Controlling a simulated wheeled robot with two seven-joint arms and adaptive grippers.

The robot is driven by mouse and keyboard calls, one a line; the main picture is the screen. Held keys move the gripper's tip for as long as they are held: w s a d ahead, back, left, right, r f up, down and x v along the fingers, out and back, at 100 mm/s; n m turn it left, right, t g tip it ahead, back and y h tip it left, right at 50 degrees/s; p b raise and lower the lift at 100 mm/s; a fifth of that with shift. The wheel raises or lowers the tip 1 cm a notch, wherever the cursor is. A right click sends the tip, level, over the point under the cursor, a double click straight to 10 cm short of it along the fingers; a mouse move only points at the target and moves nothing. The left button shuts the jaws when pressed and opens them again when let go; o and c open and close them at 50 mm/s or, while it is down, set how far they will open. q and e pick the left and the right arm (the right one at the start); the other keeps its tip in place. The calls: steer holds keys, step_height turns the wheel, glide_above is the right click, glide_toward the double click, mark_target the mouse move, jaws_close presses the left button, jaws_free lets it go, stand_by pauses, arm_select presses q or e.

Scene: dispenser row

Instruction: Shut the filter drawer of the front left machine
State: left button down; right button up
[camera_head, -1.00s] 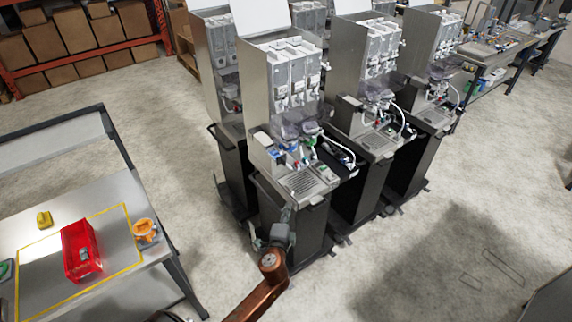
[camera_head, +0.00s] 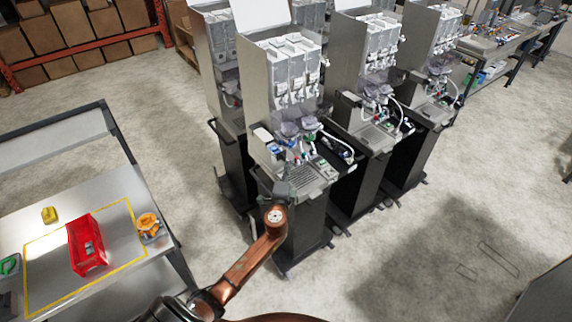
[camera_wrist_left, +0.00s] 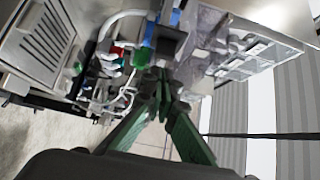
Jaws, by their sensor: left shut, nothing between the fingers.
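The front left machine (camera_head: 290,75) is a tall steel dispenser on a dark cabinet, with several clear hoppers, coloured valves and a drip tray. My left gripper (camera_wrist_left: 160,88) is shut and empty in the left wrist view. Its green fingers point toward the coloured valves and a dark block with blue beside it. In the head view my left wrist is at the front left edge of this machine, and it hides the fingertips. I cannot clearly make out the filter drawer or how far it stands out. My right gripper is not in view.
White hoses (camera_wrist_left: 128,92) and the slotted drip tray (camera_wrist_left: 45,42) lie close left of the fingers. More machines (camera_head: 366,75) stand right and behind. A worktable with a red bin (camera_head: 84,247) is at the left. The floor between is clear.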

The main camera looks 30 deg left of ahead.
mark_target(274, 152)
arm_select(q)
steer(key=shift+w+a, duration=0.25)
steer(key=shift+a, duration=0.45)
steer(key=w+a+b, duration=0.1)
steer(key=a, duration=0.1)
steer(key=w+a+b, duration=0.1)
steer(key=a, duration=0.2)
steer(key=w+a+b, duration=0.1)
steer(key=a, duration=0.1)
steer(key=shift+w+a+f, duration=0.15)
steer(key=shift+a, duration=0.25)
steer(key=shift+a+b, duration=0.25)
steer(key=shift+b, duration=0.05)
steer(key=shift+r, duration=0.3)
